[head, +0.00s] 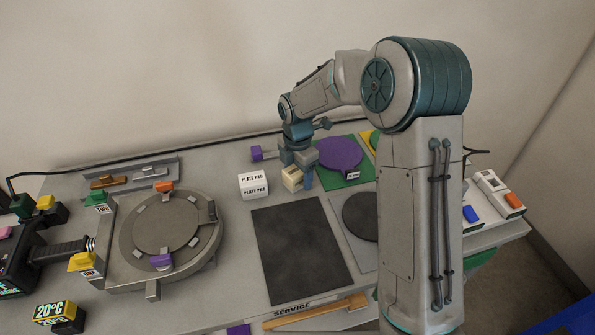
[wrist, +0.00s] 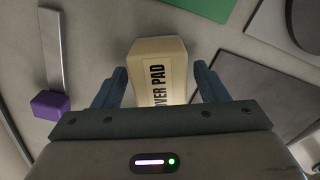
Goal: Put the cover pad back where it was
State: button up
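A cream block labelled "COVER PAD" (wrist: 160,70), the last word clear and the first partly cut off, lies between my fingers in the wrist view. In the head view the cream block (head: 291,179) is on the grey bench, partly hidden by my gripper. My gripper (wrist: 161,84) is open around it, with a gap between each finger and the block's sides. In the head view my gripper (head: 297,176) points down at the bench, right of the white "PLATE PAD" block (head: 253,185).
A dark mat (head: 300,250) lies in front of the block. A green plate with a purple disc (head: 340,154) is behind right, and a dark disc (head: 361,214) sits right. A purple-ended tool (wrist: 50,105) lies left. The round fixture (head: 205,262) stands farther left.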

aim_at(297, 169)
jog(key=shift+r, duration=0.15)
notch_tip(297, 169, up, 12)
jog(key=s+d+r+m+t, duration=0.1)
jog(key=s+d+m, duration=0.7)
jog(key=s+m, duration=0.5)
jog(key=s+d+r+m+t, duration=0.1)
jog(key=s+d+m+t, duration=0.1)
jog(key=s+d+m, duration=0.5)
jog(key=s+m, duration=0.5)
jog(key=s, duration=0.1)
jog(key=shift+d+m, duration=0.35)
jog(key=shift+m, duration=0.05)
jog(key=shift+r, duration=0.1)
